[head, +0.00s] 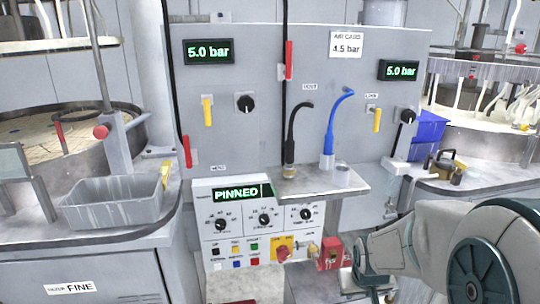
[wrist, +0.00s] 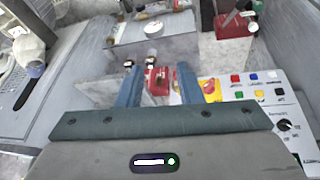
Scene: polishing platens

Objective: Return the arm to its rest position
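My arm (head: 470,255) reaches in from the lower right of the head view, in front of the grey control panel. My gripper (wrist: 158,84) shows in the wrist view with its two blue fingers apart and nothing held between them. In the head view the gripper end is small and partly hidden by my arm, low and right of the red box (head: 330,253). The red box also shows beyond the fingers in the wrist view (wrist: 158,80), apart from them as far as I can tell.
The control panel (head: 230,235) with knobs and buttons reads PINNED. A small shelf (head: 300,187) juts out above it, with a black and a blue hose. A grey bin (head: 110,205) stands on the left counter. A blue bin (head: 428,128) stands at right.

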